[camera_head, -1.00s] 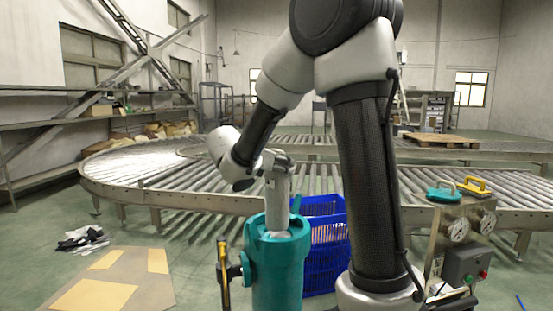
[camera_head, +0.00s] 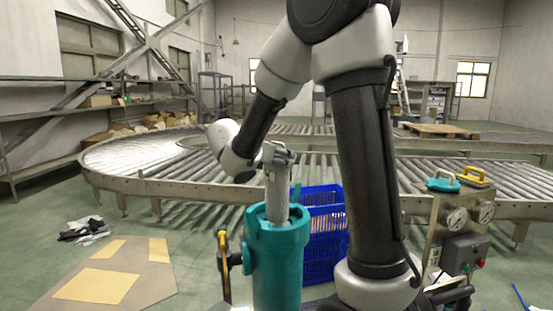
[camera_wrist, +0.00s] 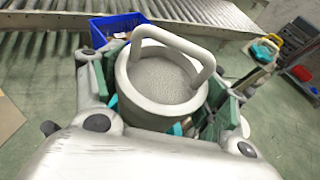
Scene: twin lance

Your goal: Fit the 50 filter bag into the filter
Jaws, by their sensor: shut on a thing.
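The filter bag (camera_head: 278,200) is a pale grey upright cylinder; in the wrist view its collar (camera_wrist: 160,110) has a loop handle and a grey speckled inside. No 50 marking is legible. The filter (camera_head: 277,265) is a teal upright cylinder with a wide open mouth. The bag's lower end is down in that mouth, and its upper part stands above the rim. My gripper (camera_head: 278,157) is shut on the bag near its top. In the wrist view its green-padded fingers (camera_wrist: 165,100) flank the collar. The bag's bottom is hidden inside the filter.
A blue crate (camera_head: 322,240) stands right behind the filter. A roller conveyor (camera_head: 180,190) runs behind. A metal stand with gauges (camera_head: 456,220) carries a teal handle (camera_head: 443,184) and a yellow handle (camera_head: 474,177). A yellow-and-black fitting (camera_head: 223,258) is at the filter's left. Cardboard (camera_head: 105,275) lies on the floor.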

